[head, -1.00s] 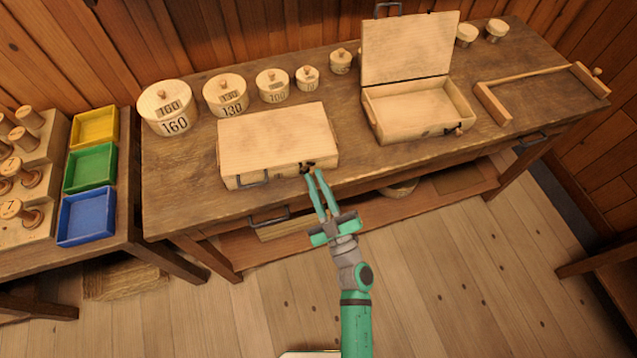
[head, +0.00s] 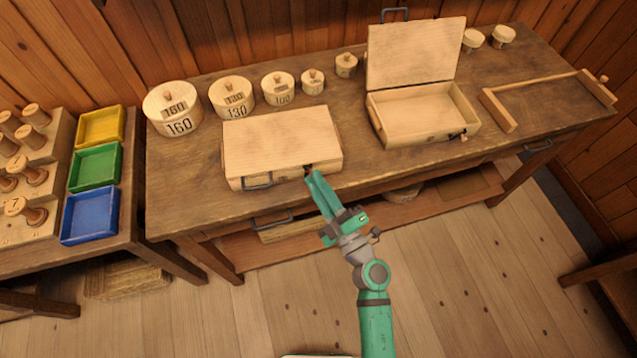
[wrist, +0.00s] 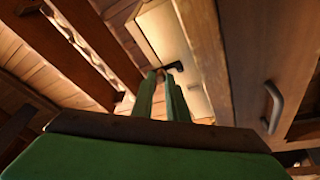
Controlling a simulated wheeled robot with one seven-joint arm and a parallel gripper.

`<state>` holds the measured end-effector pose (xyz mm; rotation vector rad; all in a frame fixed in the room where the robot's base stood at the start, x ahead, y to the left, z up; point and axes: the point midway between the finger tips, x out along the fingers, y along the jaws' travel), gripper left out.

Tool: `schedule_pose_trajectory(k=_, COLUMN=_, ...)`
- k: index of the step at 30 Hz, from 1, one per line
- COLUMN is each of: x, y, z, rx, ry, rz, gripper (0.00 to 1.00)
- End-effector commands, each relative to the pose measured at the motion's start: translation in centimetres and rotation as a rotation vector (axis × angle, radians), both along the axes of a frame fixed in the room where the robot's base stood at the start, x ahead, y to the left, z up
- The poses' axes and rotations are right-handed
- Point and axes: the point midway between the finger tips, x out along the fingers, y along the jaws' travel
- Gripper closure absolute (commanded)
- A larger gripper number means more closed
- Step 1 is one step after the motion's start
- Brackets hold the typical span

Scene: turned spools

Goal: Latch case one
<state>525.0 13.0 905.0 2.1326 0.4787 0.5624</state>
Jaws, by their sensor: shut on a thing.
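A closed pale wooden case (head: 280,142) lies on the workbench, left of centre, with a dark handle (head: 257,182) on its front. My gripper (head: 311,174) is at the right part of the case's front, its fingers close together. In the wrist view, the fingertips (wrist: 161,76) are shut on a small wooden latch knob (wrist: 161,72), beside a dark latch piece (wrist: 175,67). The fingers mostly hide the latch in the head view. A second case (head: 420,112) stands open to the right, its lid (head: 415,55) upright and its latch (head: 459,135) at the front right.
Several round lidded boxes, including one marked 160 (head: 173,109), stand behind the closed case. A wooden frame piece (head: 545,98) lies at the right. Yellow, green and blue trays (head: 90,215) are on the left table. The bench front has drawer handles (head: 272,220).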

Motion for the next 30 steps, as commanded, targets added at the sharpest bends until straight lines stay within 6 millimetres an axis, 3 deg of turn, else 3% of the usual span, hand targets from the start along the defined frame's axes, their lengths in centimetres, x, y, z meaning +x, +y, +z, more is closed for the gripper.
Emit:
schedule_pose_trajectory(k=9, x=0.0, y=0.1, z=0.0, rx=-0.001, ry=-0.001, rz=0.002, gripper=1.0)
schedule_pose_trajectory(k=10, x=0.0, y=0.1, z=0.0, rx=-0.001, ry=-0.001, rz=0.002, gripper=0.85)
schedule_pose_trajectory(k=12, x=0.0, y=0.2, z=0.0, rx=0.0, ry=-0.001, rz=0.003, gripper=0.68)
schedule_pose_trajectory(k=23, x=-0.2, y=-0.2, z=-0.1, rx=-0.001, ry=0.0, rz=-0.001, gripper=0.68)
schedule_pose_trajectory(k=30, x=-3.0, y=-2.1, z=-0.9, rx=-0.002, ry=0.003, rz=-0.005, gripper=0.68)
